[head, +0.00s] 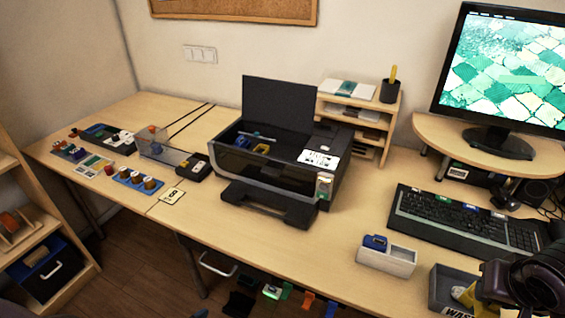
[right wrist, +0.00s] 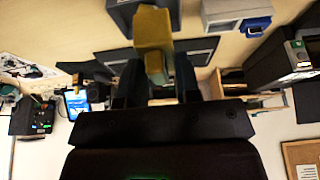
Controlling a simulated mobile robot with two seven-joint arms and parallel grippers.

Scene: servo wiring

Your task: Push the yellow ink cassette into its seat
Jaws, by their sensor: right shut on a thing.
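The black printer (head: 285,150) stands mid-desk with its lid raised. Inside its open bay a small yellow part (head: 263,148) and a blue part (head: 241,142) show; how they sit is too small to tell. My right gripper (head: 484,290) is at the lower right of the head view, far from the printer. In the right wrist view the same gripper (right wrist: 157,85) is shut on a yellow block (right wrist: 152,28) that looks like an ink cassette, jutting out beyond the fingers. My left gripper is not in view.
A dark grey bin (head: 440,285) with a partly readable label lies by my right gripper. A pale tray (head: 398,262) beside it holds a blue cassette (head: 375,242). The keyboard (head: 465,221) and monitor stand (head: 490,145) are behind. The desk between printer and tray is clear.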

